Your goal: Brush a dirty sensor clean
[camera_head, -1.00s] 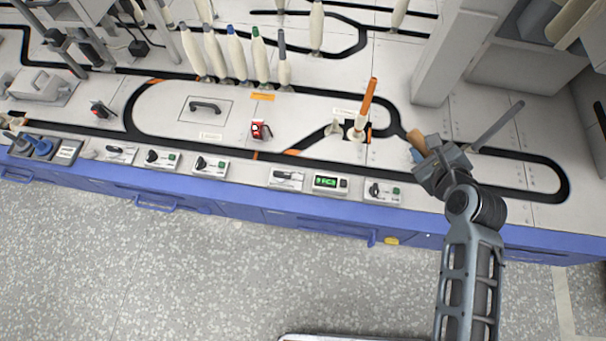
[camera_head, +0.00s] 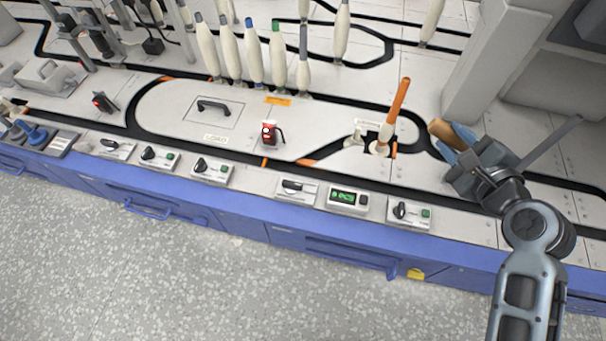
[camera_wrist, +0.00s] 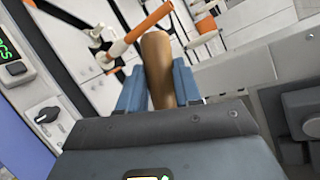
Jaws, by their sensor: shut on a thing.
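My gripper (camera_head: 456,143) is shut on a brown wooden handle (camera_head: 440,127), held above the right part of the worktop. In the wrist view the handle (camera_wrist: 158,65) stands between the two blue fingers. I see no bristles, so I cannot tell from its shape that it is a brush. A small red device with a white round face (camera_head: 268,131) stands on the worktop left of my gripper; it may be the sensor, and dirt on it is too small to tell. My gripper is well apart from it.
A tilted orange rod (camera_head: 396,108) on a cream base stands between my gripper and the red device. Several cream bobbins (camera_head: 254,60) stand behind. A grey pillar (camera_head: 497,65) rises behind my gripper. Switch boxes (camera_head: 297,189) and a green display (camera_head: 345,198) line the front edge.

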